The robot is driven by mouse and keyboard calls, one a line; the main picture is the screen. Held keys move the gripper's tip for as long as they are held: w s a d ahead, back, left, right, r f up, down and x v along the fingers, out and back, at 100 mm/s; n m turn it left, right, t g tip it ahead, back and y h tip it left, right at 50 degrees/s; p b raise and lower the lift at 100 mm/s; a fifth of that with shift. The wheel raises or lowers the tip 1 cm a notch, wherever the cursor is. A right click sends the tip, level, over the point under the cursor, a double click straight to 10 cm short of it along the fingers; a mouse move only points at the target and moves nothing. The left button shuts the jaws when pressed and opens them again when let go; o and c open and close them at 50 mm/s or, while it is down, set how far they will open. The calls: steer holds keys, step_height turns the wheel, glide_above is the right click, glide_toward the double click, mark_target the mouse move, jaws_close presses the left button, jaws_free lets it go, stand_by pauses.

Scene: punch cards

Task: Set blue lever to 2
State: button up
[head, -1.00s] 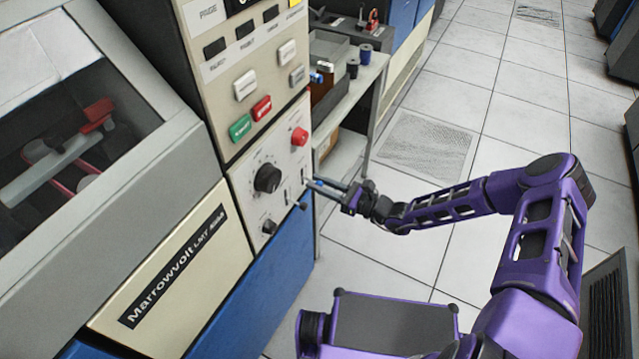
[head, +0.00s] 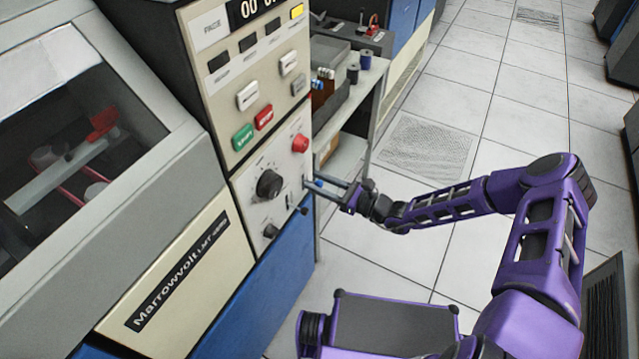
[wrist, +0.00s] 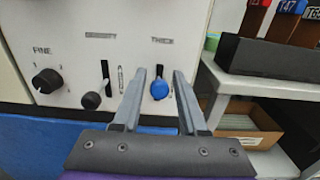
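The blue lever (wrist: 159,90) is a round blue knob on the white panel, under a label that seems to read "THICK". In the wrist view my gripper (wrist: 159,73) is open, with one finger on each side of the blue knob and a gap visible on both sides. In the head view the blue lever (head: 319,183) is a small blue spot between the fingers of my gripper (head: 312,185), at the panel's right edge. The scale numbers beside this lever are mostly hidden by the fingers.
A black lever (wrist: 92,100) under "DENSITY" stands just left of my gripper. A black "FINE" knob (wrist: 46,80) is farther left. A red button (head: 300,143) sits above. A shelf (wrist: 262,84) with dark boxes is close on the right.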

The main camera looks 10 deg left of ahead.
steer(key=shift+o, duration=0.7)
steer(key=shift+f, duration=0.1)
steer(key=shift+d, duration=0.25)
steer(key=v, duration=1.7)
steer(key=shift+s, duration=0.15)
steer(key=shift+f, duration=0.1)
